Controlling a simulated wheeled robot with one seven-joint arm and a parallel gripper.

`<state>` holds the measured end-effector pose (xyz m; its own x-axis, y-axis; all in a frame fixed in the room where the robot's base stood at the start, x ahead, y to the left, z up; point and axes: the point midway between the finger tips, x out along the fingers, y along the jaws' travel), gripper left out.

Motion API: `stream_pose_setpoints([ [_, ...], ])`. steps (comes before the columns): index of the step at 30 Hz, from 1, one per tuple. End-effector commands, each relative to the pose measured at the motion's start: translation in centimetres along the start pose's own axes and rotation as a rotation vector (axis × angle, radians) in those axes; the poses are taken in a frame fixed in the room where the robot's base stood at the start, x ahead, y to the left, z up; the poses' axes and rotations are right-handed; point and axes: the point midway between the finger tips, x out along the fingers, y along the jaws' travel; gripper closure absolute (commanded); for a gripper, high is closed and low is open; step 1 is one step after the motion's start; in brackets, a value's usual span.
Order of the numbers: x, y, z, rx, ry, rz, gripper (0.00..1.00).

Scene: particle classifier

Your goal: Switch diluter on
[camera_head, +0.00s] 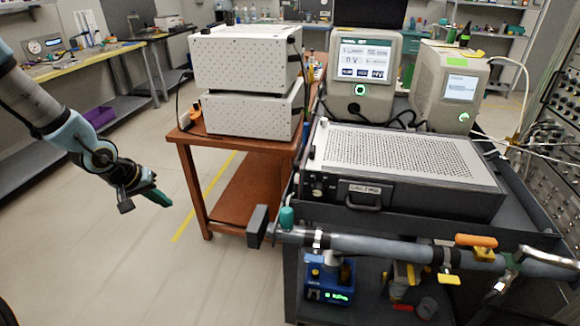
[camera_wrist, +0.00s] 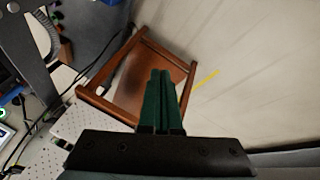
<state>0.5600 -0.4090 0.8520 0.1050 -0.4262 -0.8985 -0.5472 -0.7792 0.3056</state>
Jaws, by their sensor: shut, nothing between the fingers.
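My gripper (camera_head: 157,197) hangs over open floor at the left, well apart from the instruments. In the wrist view its green fingers (camera_wrist: 160,78) are together and empty. I cannot tell for certain which instrument is the diluter. A blue unit (camera_head: 330,279) with a lit green display sits low under the grey pipe. A black case with a perforated light lid (camera_head: 400,155), a front handle and a small label lies on the cart; its label is too small to read. Behind it stand two beige instruments (camera_head: 362,72) (camera_head: 447,88) with lit screens and green-lit round buttons.
A brown wooden table (camera_head: 222,150) holds two stacked white perforated boxes (camera_head: 245,60). A grey pipe (camera_head: 375,245) with orange and yellow valve handles crosses the dark cart's front. Cables run behind the case. Free floor (camera_head: 110,240) lies at the left.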

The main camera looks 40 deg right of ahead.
Motion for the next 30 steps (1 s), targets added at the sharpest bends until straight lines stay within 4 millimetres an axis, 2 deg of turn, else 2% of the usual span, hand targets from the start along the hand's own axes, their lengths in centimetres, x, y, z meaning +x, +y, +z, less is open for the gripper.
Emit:
stream_pose_setpoints([
  [1, 1.2, 2.9, -0.6, 0.004, 0.003, 0.092, 1.00],
  [3, 2.9, 6.9, -1.3, 0.004, 0.016, 0.223, 1.00],
  [6, 4.4, 12.3, -1.9, -0.010, 0.026, 0.406, 1.00],
  [9, 4.9, 16.6, -2.2, -0.032, 0.027, 0.560, 1.00],
  [12, 4.9, 19.6, -2.4, -0.051, 0.025, 0.673, 1.00],
  [15, 4.8, 21.4, -2.4, -0.063, 0.021, 0.742, 1.00],
  [18, 4.8, 22.1, -2.4, -0.068, 0.019, 0.770, 1.00],
  [30, 4.9, 22.3, -2.3, -0.068, 0.018, 0.773, 1.00],
])
